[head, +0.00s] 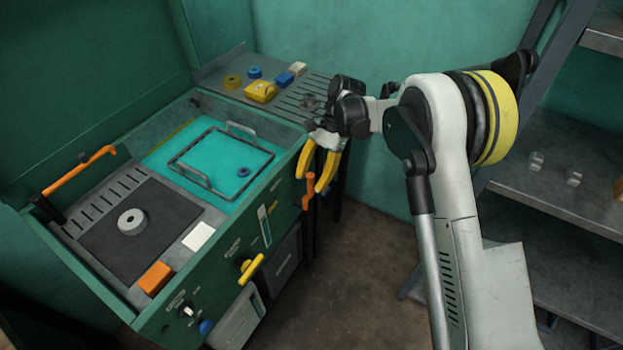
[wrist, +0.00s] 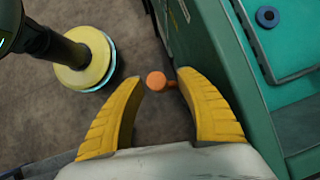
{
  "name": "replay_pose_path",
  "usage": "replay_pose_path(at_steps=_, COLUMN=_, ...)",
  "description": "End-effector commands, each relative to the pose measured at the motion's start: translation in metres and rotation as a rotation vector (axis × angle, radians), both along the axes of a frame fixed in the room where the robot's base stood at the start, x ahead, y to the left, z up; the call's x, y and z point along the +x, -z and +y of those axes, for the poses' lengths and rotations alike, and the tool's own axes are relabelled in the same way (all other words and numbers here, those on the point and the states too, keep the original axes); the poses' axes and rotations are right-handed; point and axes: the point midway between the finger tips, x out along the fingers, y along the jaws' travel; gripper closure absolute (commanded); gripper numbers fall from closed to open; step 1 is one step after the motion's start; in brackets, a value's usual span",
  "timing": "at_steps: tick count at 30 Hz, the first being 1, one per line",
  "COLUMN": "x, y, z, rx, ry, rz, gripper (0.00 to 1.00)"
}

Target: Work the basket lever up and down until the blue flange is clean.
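The blue flange (head: 243,172) lies inside the wire basket (head: 268,160), in the turquoise bath of the green washing station. It also shows in the wrist view (wrist: 267,16). An orange lever (head: 308,190) on the station's right front side appears to be the basket lever; its round orange end (wrist: 156,80) shows in the wrist view. My gripper (head: 310,184) is open, its yellow fingers pointing down at this lever. In the wrist view the orange end appears between the fingertips (wrist: 159,76); contact and exact depth cannot be told. How dirty the flange is cannot be told.
Another orange lever (head: 80,170) stands at the station's left. A grey ring (head: 131,221), white block (head: 198,236) and orange block (head: 155,278) lie there. A yellow handle (head: 250,268) projects from the front panel. Metal shelving (head: 550,200) stands right; floor between is clear.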

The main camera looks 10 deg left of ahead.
Motion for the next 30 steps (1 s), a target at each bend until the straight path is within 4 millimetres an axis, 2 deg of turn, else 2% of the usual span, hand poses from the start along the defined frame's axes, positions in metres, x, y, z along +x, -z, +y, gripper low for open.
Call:
replay_pose_path(at_steps=7, x=0.000, y=-0.001, z=0.000, rx=0.001, ry=0.000, rz=0.001, gripper=0.58)
replay_pose_path(at_steps=11, x=0.004, y=-0.009, z=-0.003, rx=0.001, ry=0.000, rz=0.001, gripper=0.58)
replay_pose_path(at_steps=24, x=0.042, y=-0.087, z=-0.026, rx=0.000, ry=0.001, rz=0.000, gripper=0.58)
replay_pose_path(at_steps=30, x=0.050, y=-0.103, z=-0.031, rx=0.000, ry=-0.001, rz=0.000, gripper=0.58)
